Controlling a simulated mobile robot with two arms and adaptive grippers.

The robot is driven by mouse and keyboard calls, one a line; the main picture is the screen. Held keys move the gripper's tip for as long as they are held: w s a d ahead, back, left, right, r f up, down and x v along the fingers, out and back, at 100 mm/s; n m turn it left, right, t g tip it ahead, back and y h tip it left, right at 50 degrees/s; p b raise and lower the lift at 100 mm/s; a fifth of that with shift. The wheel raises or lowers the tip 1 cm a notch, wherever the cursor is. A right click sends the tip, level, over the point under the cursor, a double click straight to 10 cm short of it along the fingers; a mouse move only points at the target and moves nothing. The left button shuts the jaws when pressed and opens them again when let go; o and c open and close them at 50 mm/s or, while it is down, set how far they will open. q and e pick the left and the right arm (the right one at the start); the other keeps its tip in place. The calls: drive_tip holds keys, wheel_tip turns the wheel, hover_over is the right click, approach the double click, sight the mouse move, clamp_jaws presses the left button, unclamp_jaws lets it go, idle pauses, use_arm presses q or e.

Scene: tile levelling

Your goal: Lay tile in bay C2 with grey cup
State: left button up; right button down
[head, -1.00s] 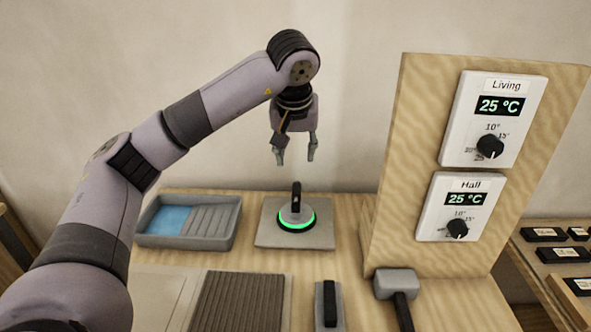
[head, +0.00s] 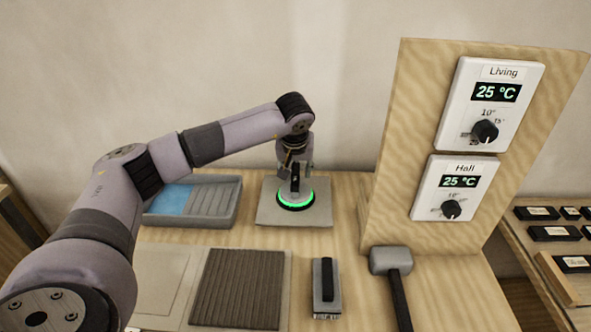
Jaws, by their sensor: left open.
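The grey suction cup (head: 296,198) with a black upright handle and a lit green ring sits on a square grey tile (head: 293,217) at the back middle of the bench. My left gripper (head: 296,176) is open, pointing down, with its fingers around or just beside the cup's handle; I cannot tell whether they touch it. A ribbed, dark grey-brown patch (head: 237,290) lies in the front left, next to a smooth pale bay (head: 158,280). No label C2 is readable. My right gripper is not in view.
A grey tray (head: 222,203) with blue liquid stands left of the tile. A float with a black handle (head: 326,285) and a mallet (head: 391,262) lie in front. A wooden panel (head: 398,150) with two thermostats rises at the right. Black labelled pieces (head: 553,233) lie on a side table.

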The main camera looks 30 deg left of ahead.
use_arm(q)
drive_tip(key=shift+w+a+f, duration=0.1)
drive_tip(key=shift+w+f, duration=0.05)
drive_tip(key=shift+f, duration=0.35)
drive_tip(key=shift+c, duration=0.6)
clamp_jaws()
idle(0.3)
drive_tip(key=shift+r, duration=0.1)
idle(0.4)
